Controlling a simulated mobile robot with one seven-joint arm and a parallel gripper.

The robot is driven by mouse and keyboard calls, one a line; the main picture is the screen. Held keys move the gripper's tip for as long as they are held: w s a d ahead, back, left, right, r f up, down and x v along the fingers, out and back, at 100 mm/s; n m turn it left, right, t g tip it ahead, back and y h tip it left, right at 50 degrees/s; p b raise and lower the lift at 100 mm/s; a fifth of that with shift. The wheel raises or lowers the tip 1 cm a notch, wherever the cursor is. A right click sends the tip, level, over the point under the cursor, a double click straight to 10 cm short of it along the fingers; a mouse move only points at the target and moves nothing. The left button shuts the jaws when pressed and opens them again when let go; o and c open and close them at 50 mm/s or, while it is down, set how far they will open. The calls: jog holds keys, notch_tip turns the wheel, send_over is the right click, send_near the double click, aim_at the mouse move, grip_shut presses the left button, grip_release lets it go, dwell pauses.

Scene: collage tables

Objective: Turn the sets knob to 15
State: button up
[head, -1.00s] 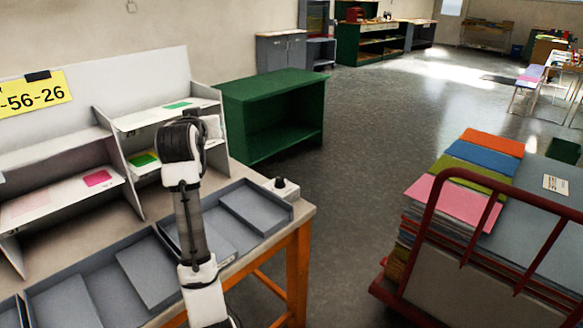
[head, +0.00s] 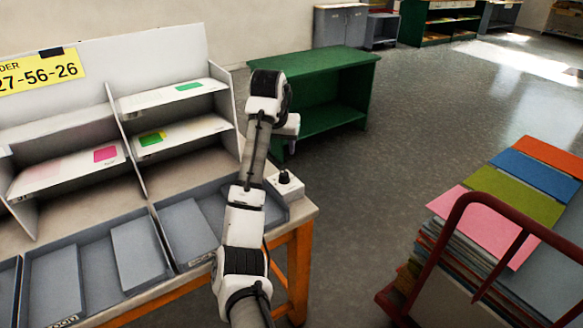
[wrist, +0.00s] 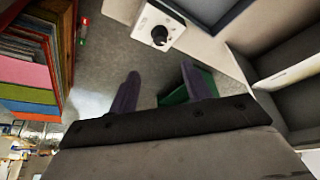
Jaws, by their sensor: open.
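The knob (head: 285,177) is a small black dial on a white box (head: 291,190) at the right front corner of the table. In the wrist view the black knob (wrist: 159,36) sits on its white box (wrist: 147,22) at the top centre, beyond the fingertips. Its setting is too small to read. My gripper (wrist: 160,80) is open and empty, with its two dark fingers spread apart. In the head view my gripper (head: 291,145) hangs above and behind the knob, apart from it.
The table (head: 303,213) carries grey trays (head: 140,252) and a white shelf unit (head: 150,60). A green cabinet (head: 330,70) stands behind. A cart (head: 470,220) with coloured sheets stands at the right. Open floor lies between table and cart.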

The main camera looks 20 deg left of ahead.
aim_at(284, 173)
jog(key=p+x, duration=0.2)
jog(key=x, duration=1.1)
jog(key=shift+f+p, duration=0.35)
jog(key=shift+f, duration=0.05)
jog(key=c, duration=1)
jog(key=shift+m, duration=0.4)
jog(key=m+h+p, duration=0.1)
jog(key=m, duration=0.2)
jog(key=shift+a+m+h, duration=0.15)
jog(key=shift+m+h, duration=0.15)
jog(key=shift+h, duration=0.1)
jog(key=shift+w+a+m+g+h, duration=0.1)
jog(key=shift+m+g+h, duration=0.25)
jog(key=shift+m, duration=0.75)
jog(key=shift+m+g+h, duration=0.15)
jog(key=shift+m+h, duration=0.3)
jog(key=shift+m, duration=0.65)
